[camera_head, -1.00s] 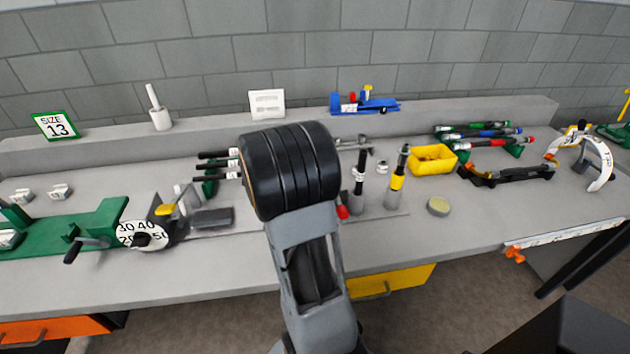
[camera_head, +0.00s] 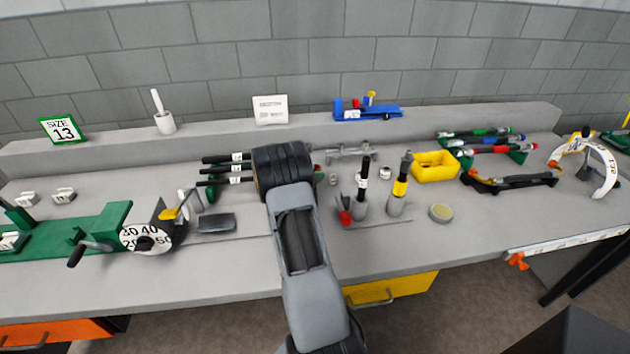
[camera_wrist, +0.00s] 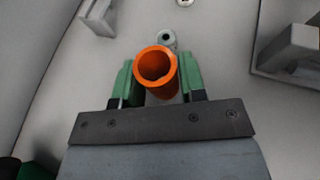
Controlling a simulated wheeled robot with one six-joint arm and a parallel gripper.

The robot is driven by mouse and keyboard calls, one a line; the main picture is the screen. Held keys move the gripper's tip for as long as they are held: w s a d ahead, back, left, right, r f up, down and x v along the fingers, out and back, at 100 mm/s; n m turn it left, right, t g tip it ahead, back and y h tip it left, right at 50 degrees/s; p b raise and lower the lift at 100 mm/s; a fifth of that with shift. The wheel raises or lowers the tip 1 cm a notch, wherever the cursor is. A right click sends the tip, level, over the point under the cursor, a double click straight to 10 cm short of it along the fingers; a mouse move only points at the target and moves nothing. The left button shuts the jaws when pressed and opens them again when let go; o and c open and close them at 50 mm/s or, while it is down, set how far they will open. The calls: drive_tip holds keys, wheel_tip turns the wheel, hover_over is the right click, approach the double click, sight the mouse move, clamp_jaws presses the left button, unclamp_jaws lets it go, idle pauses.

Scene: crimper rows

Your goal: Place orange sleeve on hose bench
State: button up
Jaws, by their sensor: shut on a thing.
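An orange sleeve (camera_wrist: 157,73) is held between the green-padded fingers of my gripper (camera_wrist: 154,82) in the wrist view. The gripper is shut on it, and its open round end faces the camera. In the head view my arm hides the gripper and the sleeve. The hose bench (camera_head: 240,255) is the long grey worktop. In the wrist view its light surface (camera_wrist: 95,68) lies below the sleeve, and a small grey ring-shaped part (camera_wrist: 167,38) shows just beyond it. The gap between sleeve and bench cannot be judged.
Black hoses (camera_head: 222,170) lie left of my arm. Upright tools in grey cups (camera_head: 396,204), a yellow bin (camera_head: 434,166) and a round tin (camera_head: 440,212) stand to the right. A green crimper with a dial (camera_head: 146,239) is at left. Grey blocks (camera_wrist: 287,45) flank the gripper in the wrist view.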

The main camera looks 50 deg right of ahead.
drive_tip(key=shift+w+d+f, duration=0.1)
drive_tip(key=shift+f, duration=1.55)
drive_tip(key=shift+f, duration=0.1)
drive_tip(key=shift+f, duration=0.15)
drive_tip(key=o, duration=0.9)
